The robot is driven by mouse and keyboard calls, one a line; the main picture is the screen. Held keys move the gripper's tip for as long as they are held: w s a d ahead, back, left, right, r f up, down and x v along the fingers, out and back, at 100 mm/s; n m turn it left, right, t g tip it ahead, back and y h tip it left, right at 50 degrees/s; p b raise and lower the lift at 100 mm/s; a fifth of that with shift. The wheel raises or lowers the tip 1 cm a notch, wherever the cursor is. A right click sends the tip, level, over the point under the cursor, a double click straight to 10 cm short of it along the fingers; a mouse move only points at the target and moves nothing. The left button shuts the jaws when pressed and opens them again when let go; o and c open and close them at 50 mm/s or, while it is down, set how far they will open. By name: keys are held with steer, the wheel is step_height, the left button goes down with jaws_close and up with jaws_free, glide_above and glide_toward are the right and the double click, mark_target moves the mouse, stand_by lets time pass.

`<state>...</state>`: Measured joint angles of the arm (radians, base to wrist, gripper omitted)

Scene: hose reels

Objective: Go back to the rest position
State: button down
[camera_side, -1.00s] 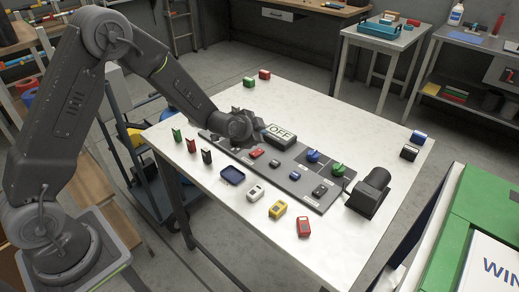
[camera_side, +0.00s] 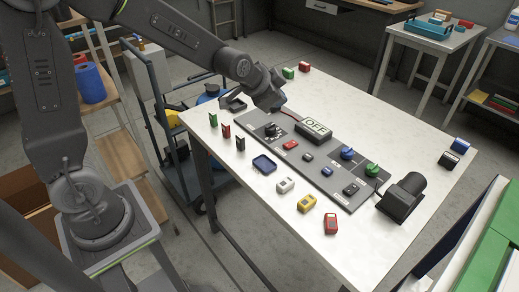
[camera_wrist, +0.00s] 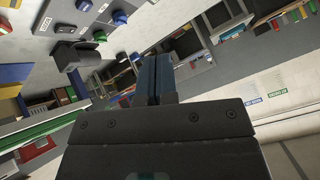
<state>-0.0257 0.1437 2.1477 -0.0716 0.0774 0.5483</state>
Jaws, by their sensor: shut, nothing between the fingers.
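My gripper (camera_side: 279,99) hangs above the far-left part of the white table (camera_side: 370,220) in the side view, clear of the dark panel (camera_side: 345,203). In the wrist view its two blue-grey fingers (camera_wrist: 155,78) lie together, shut with nothing between them. The panel carries a black knob (camera_side: 270,128), an OFF sign (camera_side: 314,129), a red switch (camera_side: 290,144), a blue knob (camera_side: 347,153) and a green knob (camera_side: 372,169).
A black device (camera_side: 402,198) stands at the panel's right end. Small green, red and black blocks, a blue tray (camera_side: 264,164), a white block (camera_side: 285,185), a yellow block (camera_side: 307,203) and a red block (camera_side: 331,223) line the near side. A blue-framed cart (camera_side: 165,110) stands left.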

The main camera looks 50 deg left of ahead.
steer(key=s+r+n+g, duration=0.1)
steer(key=s+r+n, duration=0.1)
steer(key=s, duration=1)
steer(key=s+d+r+n+g, duration=0.1)
steer(key=s+r, duration=0.4)
steer(key=s, duration=0.8)
steer(key=shift+s+n+g, duration=0.15)
steer(key=shift+n+g, duration=0.45)
steer(key=shift+n, duration=0.5)
